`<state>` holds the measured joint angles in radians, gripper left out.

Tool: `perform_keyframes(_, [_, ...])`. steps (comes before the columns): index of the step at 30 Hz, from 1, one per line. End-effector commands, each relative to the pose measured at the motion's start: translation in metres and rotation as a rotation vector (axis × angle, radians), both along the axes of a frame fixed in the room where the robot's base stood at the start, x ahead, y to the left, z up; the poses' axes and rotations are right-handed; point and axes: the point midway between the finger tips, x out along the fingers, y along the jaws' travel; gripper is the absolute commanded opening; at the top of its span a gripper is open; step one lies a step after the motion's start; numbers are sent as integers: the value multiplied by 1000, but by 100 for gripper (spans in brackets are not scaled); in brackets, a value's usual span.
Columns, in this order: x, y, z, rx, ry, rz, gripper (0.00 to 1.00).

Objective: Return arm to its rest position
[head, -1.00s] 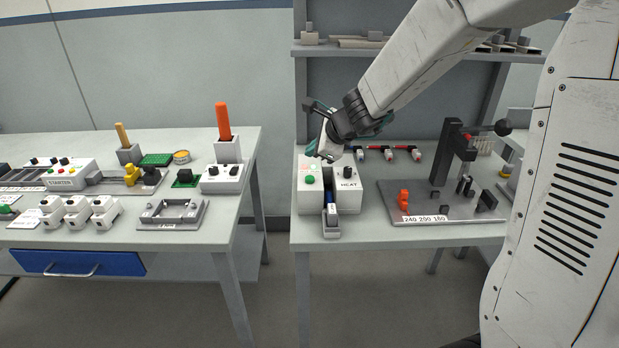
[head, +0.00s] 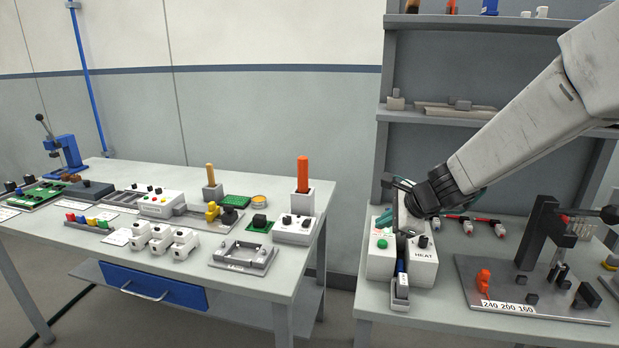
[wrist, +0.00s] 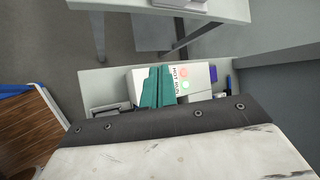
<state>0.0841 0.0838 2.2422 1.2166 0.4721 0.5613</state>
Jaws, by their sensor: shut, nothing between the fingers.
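My arm reaches in from the right in the head view. My gripper (head: 405,222) is above and just behind the white HEAT box (head: 424,262) on the right-hand bench. Its teal fingers are together with nothing between them; they also show in the wrist view (wrist: 158,87) over the white box (wrist: 197,80) with red and green spots. The arm partly hides the back of the HEAT box. A blue and white piece (head: 401,273) lies in the slot at the front of this box, apart from my gripper.
Right of the HEAT box stands a grey plate (head: 530,304) with a dark lever press (head: 538,232). Several red-tipped tools (head: 468,226) lie behind. A shelf (head: 440,116) is above the bench. The left table (head: 110,208) is crowded; a floor gap separates the benches.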

Motion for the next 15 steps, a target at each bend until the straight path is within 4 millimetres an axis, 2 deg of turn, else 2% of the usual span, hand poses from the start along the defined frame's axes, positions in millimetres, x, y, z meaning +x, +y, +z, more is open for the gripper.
perform_keyframes(4, [-60, 22, 2, -136, -5, 383, 0])
perform_keyframes(8, [-130, 29, 14, -282, -16, 750, 0])
perform_keyframes(11, [-186, 23, 24, -402, -11, 1008, 0])
perform_keyframes(12, [-209, 18, 27, -451, -3, 1106, 0])
perform_keyframes(15, [-261, 0, 36, -581, 27, 1320, 0])
